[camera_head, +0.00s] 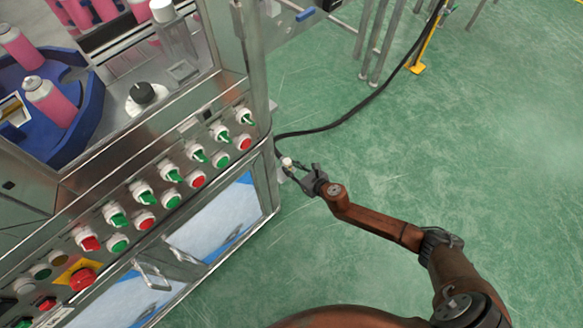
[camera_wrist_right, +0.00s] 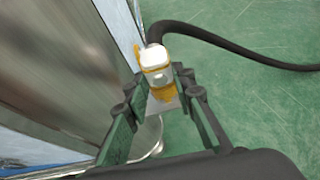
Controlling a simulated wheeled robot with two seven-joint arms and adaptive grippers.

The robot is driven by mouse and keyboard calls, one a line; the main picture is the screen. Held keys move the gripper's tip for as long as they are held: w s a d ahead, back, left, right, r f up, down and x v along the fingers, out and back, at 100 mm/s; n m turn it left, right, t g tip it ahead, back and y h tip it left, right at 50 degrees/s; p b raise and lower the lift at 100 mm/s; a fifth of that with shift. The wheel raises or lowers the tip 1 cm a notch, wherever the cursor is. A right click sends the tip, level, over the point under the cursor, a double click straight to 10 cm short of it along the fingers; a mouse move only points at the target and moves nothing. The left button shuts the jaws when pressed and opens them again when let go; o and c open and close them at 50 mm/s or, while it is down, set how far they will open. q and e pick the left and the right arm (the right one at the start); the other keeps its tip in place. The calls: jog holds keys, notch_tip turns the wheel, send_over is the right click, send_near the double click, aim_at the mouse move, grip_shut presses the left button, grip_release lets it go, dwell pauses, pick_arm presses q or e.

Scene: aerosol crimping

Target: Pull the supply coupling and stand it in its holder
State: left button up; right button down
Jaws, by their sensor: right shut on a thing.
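The supply coupling (camera_wrist_right: 154,58) is white with yellow bands and sits between the fingers of my right gripper (camera_wrist_right: 153,93) in the right wrist view. The gripper is shut on it. A black hose (camera_wrist_right: 235,48) runs from behind the coupling to the right. In the head view the coupling (camera_head: 287,162) shows small and pale at the tips of my right gripper (camera_head: 292,172), beside the machine's right front corner. I cannot make out the holder. Whether the coupling touches the machine is hard to tell. My left gripper is not in view.
The machine's control panel (camera_head: 150,190) with several green and red switches fills the left of the head view. Pink cans (camera_head: 50,100) stand on a blue carrier behind it. The hose (camera_head: 345,118) runs across the green floor (camera_head: 450,170), which is mostly clear. A yellow post (camera_head: 428,50) stands at the back.

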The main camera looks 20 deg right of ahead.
jog(key=shift+r, duration=0.25)
jog(key=shift+w, duration=0.1)
jog(key=c, duration=1.5)
grip_release()
jog(key=shift+c, duration=0.2)
jog(key=v, duration=1.2)
